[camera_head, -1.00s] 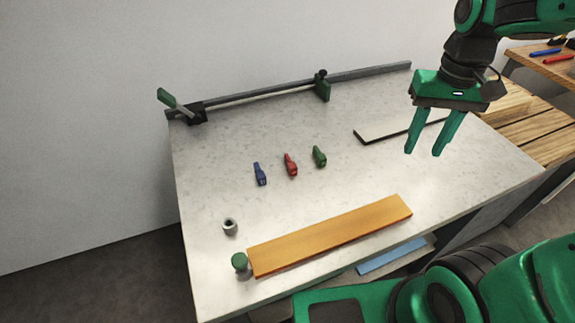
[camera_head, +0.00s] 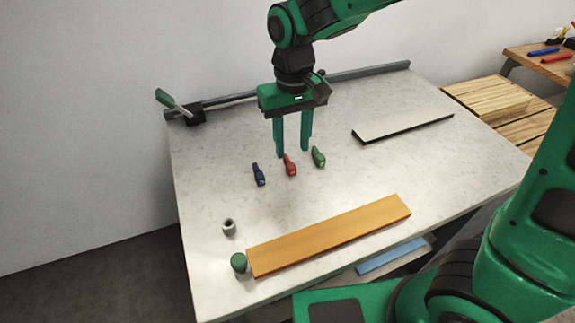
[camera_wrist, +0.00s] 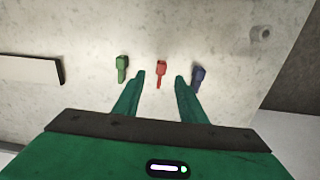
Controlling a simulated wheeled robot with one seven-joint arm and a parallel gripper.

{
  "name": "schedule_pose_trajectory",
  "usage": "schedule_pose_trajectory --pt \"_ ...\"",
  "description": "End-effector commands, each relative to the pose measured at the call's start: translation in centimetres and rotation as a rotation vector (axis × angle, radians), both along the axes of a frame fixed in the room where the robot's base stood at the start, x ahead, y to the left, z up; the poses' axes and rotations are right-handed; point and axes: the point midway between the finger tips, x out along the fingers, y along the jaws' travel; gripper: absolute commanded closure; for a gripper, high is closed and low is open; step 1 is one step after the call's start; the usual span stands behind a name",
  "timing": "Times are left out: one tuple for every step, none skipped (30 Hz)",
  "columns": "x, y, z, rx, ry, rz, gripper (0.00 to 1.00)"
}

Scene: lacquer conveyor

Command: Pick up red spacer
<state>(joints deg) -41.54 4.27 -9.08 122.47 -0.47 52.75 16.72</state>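The red spacer (camera_head: 290,166) lies on the pale worktop between a blue spacer (camera_head: 258,174) and a green spacer (camera_head: 318,157). My gripper (camera_head: 293,153) is open and empty, with its fingers pointing down above and around the far side of the red spacer. In the wrist view the red spacer (camera_wrist: 161,72) shows between and beyond the two fingertips of my gripper (camera_wrist: 160,76). There the green spacer (camera_wrist: 122,67) is outside the left finger and the blue spacer (camera_wrist: 199,75) outside the right finger.
An orange board (camera_head: 330,236) lies near the front edge, with a green-topped cylinder (camera_head: 239,262) and a grey ring (camera_head: 228,226) at its left. A pale board (camera_head: 403,126) lies to the right. A rail (camera_head: 370,72) runs along the back.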

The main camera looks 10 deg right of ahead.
Motion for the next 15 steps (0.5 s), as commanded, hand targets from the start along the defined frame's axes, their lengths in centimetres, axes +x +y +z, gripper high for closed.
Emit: schedule_pose_trajectory --pt "0.0 0.0 -0.6 -0.001 0.001 0.0 0.62" --pt "0.0 0.0 -0.9 0.0 0.001 0.0 0.62" --pt "-0.1 0.0 -1.2 -0.001 0.001 0.0 0.62" --pt "-0.1 0.0 -1.3 -0.001 0.001 0.0 0.62" --pt "0.0 0.0 -1.5 -0.001 0.001 0.0 0.62" --pt "0.0 0.0 -1.6 0.0 0.0 0.0 0.62" --pt "0.0 0.0 -1.8 0.0 0.0 0.0 0.62" --pt "0.0 0.0 -2.1 0.0 0.001 0.0 0.62" --pt "-0.1 0.0 -2.5 -0.002 0.002 0.0 0.62" --pt "-0.1 0.0 -2.9 -0.002 0.002 0.0 0.62" --pt "-0.1 0.1 -3.3 -0.002 0.002 0.0 0.62" --pt "-0.2 0.1 -4.0 -0.002 0.004 0.001 0.62" --pt "-0.2 0.2 -4.4 -0.002 0.003 0.001 0.62" --pt "-0.2 0.2 -4.8 -0.002 0.003 0.001 0.62" --pt "-0.2 0.2 -5.3 -0.002 0.002 0.001 0.62"
